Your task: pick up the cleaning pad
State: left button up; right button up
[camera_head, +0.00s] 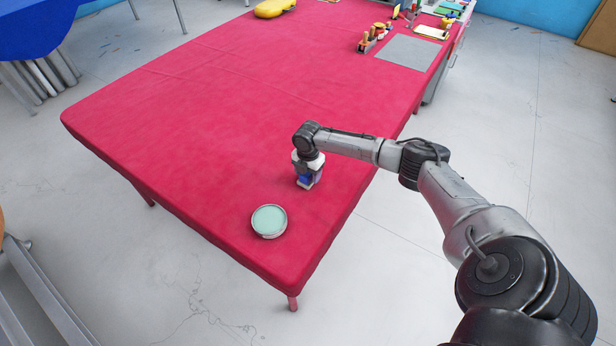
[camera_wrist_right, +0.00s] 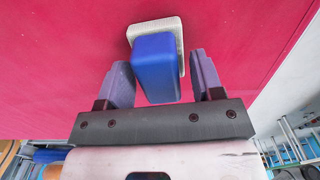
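The cleaning pad, a blue block on a pale grey-white base, stands on the red table under my right gripper. In the head view its blue part (camera_head: 306,179) shows just below the gripper (camera_head: 309,172), partly covered by it. In the right wrist view the blue block (camera_wrist_right: 156,68) lies between the two purple-grey fingers of the gripper (camera_wrist_right: 162,76). The fingers are apart, one on each side of the block. A gap shows on the right side; the left finger looks very close to the block. My left gripper is not in view.
A round tin with pale green content (camera_head: 269,221) stands near the front corner of the red table (camera_head: 190,130). A grey mat (camera_head: 408,52), small tools and a yellow case (camera_head: 275,8) lie at the far end. The table's middle is clear.

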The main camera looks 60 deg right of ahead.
jog(key=c, duration=0.8)
jog(key=shift+r, duration=0.1)
jog(key=shift+c, duration=0.2)
jog(key=shift+r, duration=0.55)
jog(key=r, duration=0.1)
jog(key=s+r+p, duration=0.1)
jog(key=r, duration=0.1)
jog(key=shift+r, duration=0.3)
jog(key=s+a+r+p, duration=0.2)
jog(key=s+r, duration=0.4)
jog(key=s, duration=0.4)
jog(key=shift+s+a, duration=0.15)
jog(key=shift+a, duration=0.35)
jog(key=shift+r, duration=0.1)
